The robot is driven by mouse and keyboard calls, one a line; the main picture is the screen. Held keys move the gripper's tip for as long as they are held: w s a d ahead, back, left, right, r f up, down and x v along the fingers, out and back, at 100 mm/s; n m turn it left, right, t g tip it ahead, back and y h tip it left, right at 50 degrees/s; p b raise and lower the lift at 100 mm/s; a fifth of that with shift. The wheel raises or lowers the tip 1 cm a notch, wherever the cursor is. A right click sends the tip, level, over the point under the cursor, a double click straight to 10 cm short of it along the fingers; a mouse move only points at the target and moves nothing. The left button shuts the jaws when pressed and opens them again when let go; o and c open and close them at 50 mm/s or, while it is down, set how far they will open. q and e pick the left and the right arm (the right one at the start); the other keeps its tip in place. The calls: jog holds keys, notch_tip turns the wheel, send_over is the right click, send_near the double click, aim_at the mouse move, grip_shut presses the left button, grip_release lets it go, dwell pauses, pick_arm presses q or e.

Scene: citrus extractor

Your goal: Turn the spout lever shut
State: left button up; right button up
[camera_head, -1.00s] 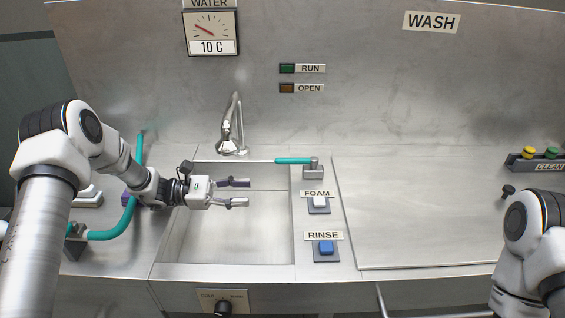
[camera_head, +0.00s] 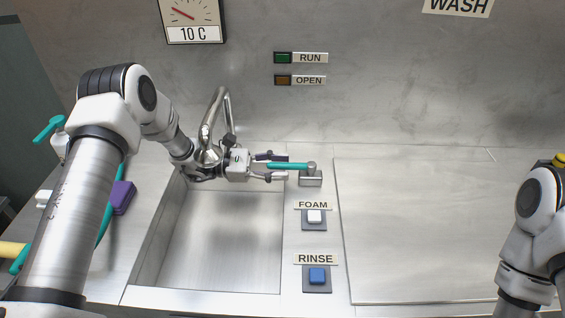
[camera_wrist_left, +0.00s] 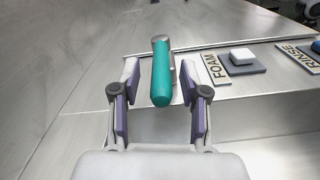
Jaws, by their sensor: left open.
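The spout lever (camera_head: 290,166) has a teal handle on a metal pivot block (camera_head: 311,178) at the sink's back right corner. Its handle points left, toward the sink. My left gripper (camera_head: 279,167) is open, with its fingers on either side of the handle's free end. In the left wrist view the teal handle (camera_wrist_left: 161,78) lies between the two open fingers (camera_wrist_left: 160,72), with gaps showing on both sides. My right arm shows at the right edge; its gripper is out of the picture.
The faucet (camera_head: 210,140) stands close behind my left wrist. The FOAM button (camera_head: 314,216) and RINSE button (camera_head: 317,275) are in front of the lever. The sink (camera_head: 220,250) is empty, and the board at right (camera_head: 420,230) is clear.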

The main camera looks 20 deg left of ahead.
pick_arm(q)
jog(key=shift+w+d, duration=0.1)
jog(key=shift+d, duration=0.35)
jog(key=shift+r, duration=0.1)
jog(key=shift+c, duration=0.6)
grip_shut()
jog(key=b, duration=0.1)
jog(key=m+g+b, duration=0.1)
jog(key=b, duration=0.1)
jog(key=shift+w+a+f+g, duration=0.1)
jog(key=shift+w+f+g, duration=0.2)
jog(key=shift+w+f, duration=0.1)
jog(key=shift+r+m+g, duration=0.3)
jog(key=shift+r+g, duration=0.1)
jog(key=shift+o, duration=0.6)
grip_release()
